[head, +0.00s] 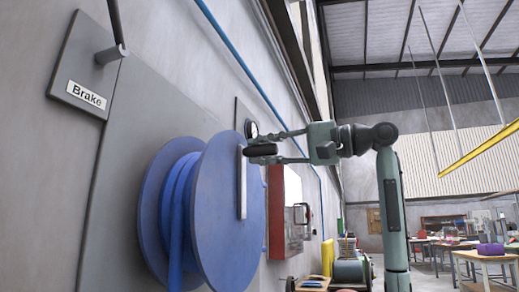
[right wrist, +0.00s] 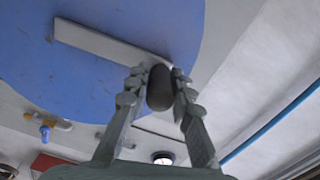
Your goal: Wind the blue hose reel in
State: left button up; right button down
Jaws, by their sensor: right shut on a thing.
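The blue hose reel (head: 227,222) is mounted on the wall left of centre in the head view, with blue hose (head: 177,215) wound on its drum. A grey crank arm (head: 242,184) lies across its face and carries a dark handle at its upper end. My right gripper (head: 262,149) comes in from the right and is shut on that dark handle. In the right wrist view the dark crank handle (right wrist: 160,88) sits between the two fingers, with the reel face (right wrist: 120,50) behind. My left gripper is not in view.
A plate labelled Brake (head: 87,95) with a lever stands on the wall at upper left. A round gauge (head: 252,129) and a red cabinet (head: 277,205) are on the wall behind the reel. Worktables (head: 485,256) stand far right.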

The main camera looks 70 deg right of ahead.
jog(key=shift+d+m, duration=0.3)
jog(key=shift+d, duration=0.05)
dwell(0.3)
jog(key=c, duration=1.3)
grip_release()
jog(key=shift+d, duration=0.1)
jog(key=s, duration=0.8)
jog(key=s+d, duration=0.1)
jog(key=s, duration=0.3)
